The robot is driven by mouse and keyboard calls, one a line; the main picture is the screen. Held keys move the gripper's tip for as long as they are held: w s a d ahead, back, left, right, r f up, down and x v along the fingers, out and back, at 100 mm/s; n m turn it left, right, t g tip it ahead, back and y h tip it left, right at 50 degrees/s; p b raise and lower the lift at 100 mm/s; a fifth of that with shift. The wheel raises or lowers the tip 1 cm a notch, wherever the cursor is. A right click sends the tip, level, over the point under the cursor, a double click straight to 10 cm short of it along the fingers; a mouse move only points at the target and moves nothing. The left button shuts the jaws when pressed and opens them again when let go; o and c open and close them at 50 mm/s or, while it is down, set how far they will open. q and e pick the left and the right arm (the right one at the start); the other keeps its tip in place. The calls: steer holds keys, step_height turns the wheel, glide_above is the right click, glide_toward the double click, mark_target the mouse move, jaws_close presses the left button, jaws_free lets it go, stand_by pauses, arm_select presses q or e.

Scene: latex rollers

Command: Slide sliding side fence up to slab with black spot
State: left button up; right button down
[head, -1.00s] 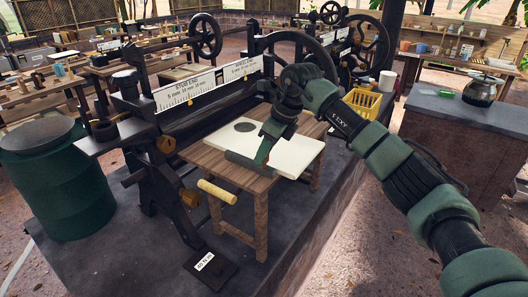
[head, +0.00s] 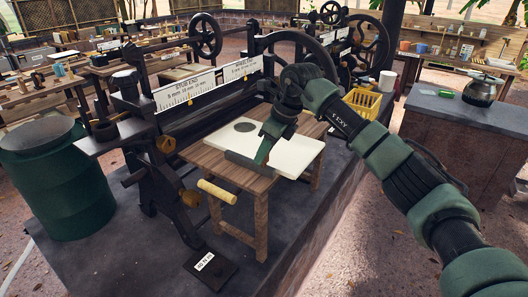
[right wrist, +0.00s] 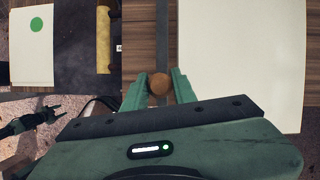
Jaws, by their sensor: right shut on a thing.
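The pale slab (head: 297,154) lies on the wooden feed table (head: 210,158) in front of the roller machine. Its black spot (head: 245,127) shows in the head view; the slab (right wrist: 240,60) also fills the right of the right wrist view. My right gripper (head: 264,150) is low at the slab's near left side. In the wrist view its fingers (right wrist: 158,88) are shut on a round brown knob (right wrist: 158,83). The knob is at a dark strip, likely the side fence (right wrist: 163,40), with a narrow wooden gap to the slab. My left gripper (right wrist: 55,112) looks open, away at the left.
The machine's scale board (head: 205,90) and rollers stand behind the table. A yellow handle (head: 217,192) sticks out at the table's left. A slab with a green spot (right wrist: 36,25) lies at the left of the wrist view. A yellow basket (head: 362,103) is at right.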

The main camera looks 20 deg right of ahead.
steer(key=shift+w+d, duration=0.1)
steer(key=shift+d, duration=0.05)
steer(key=shift+w+d+r, duration=0.15)
steer(key=shift+d, duration=0.15)
steer(key=c, duration=1.1)
jaws_free()
steer(key=shift+a, duration=0.1)
steer(key=shift+r+b, duration=0.2)
steer(key=shift+b, duration=0.25)
steer(key=b+v, duration=0.2)
steer(key=v, duration=0.5)
steer(key=shift+r, duration=0.1)
